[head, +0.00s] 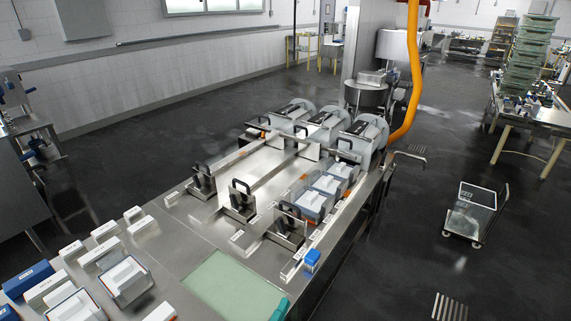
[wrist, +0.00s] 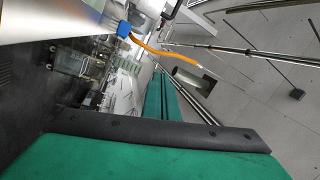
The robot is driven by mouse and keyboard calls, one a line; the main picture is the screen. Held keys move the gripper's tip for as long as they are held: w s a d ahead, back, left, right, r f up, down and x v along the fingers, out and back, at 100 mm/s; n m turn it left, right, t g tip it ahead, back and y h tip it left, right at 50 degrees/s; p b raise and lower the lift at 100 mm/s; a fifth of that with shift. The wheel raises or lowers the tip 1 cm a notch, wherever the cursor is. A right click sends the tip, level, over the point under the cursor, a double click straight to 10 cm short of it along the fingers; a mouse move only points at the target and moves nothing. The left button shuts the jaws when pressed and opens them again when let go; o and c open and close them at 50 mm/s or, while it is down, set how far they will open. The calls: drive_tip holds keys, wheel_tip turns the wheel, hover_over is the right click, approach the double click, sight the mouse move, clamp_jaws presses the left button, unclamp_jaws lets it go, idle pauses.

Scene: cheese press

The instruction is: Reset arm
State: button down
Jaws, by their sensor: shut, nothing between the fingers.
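My gripper shows at the bottom edge of the head view as a small teal tip (head: 281,308), beside the front right corner of the pale green mat (head: 228,288). In the wrist view its two green fingers (wrist: 160,84) lie together, shut and empty. The rest of my arm is out of the head view. The steel table (head: 182,243) carries the press, with several black-handled clamps (head: 240,202) standing in lanes. A small blue-topped block (head: 312,258) stands at the table's right edge, and its blue part also shows in the wrist view (wrist: 124,28).
Several white and blue boxes (head: 105,232) stand at the table's left. Several blue-white blocks (head: 312,205) sit in the right lane. An orange hose (head: 411,70) hangs behind. A cart (head: 471,213) stands on the floor at right. The mat is clear.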

drive_tip(key=s+r+n+g+y, duration=0.1)
drive_tip(key=s+n+y, duration=0.3)
drive_tip(key=s+n, duration=0.5)
drive_tip(key=s+d+r+n+g+y, duration=0.1)
drive_tip(key=s+r+n+y, duration=0.3)
drive_tip(key=s, duration=2.4)
drive_tip(key=n+y, duration=0.1)
drive_tip(key=n, duration=0.5)
drive_tip(key=shift+g, duration=0.4)
